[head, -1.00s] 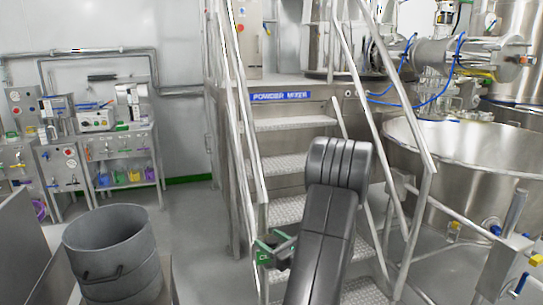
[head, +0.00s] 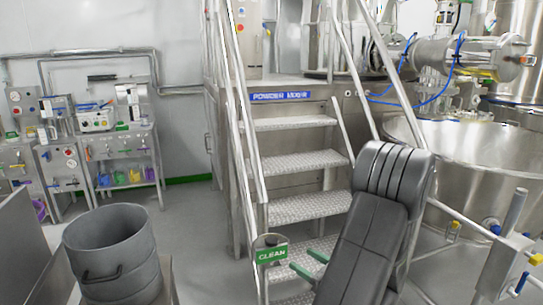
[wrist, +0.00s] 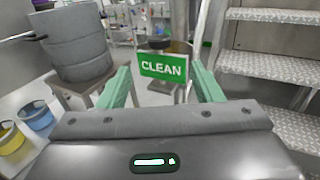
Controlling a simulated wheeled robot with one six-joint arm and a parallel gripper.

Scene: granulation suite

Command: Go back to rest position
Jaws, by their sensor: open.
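My gripper (wrist: 160,72) shows in the wrist view as two green fingers, spread wide with nothing between them. In the head view its green fingers (head: 308,262) are at the lower middle, just right of a green sign reading CLEAN (head: 271,254). The sign is beside the lower end of the stair handrail. In the wrist view the sign (wrist: 164,67) faces me beyond the fingertips, with a dark rounded part above it. What supports the sign is not clear. My dark grey arm covers part of the stairs.
Metal stairs (head: 298,207) with handrails rise close behind my arm to the powder mixer platform. A large steel vessel (head: 455,165) stands at right. A grey drum (head: 112,255) stands at lower left. Open floor (head: 205,225) lies between drum and stairs.

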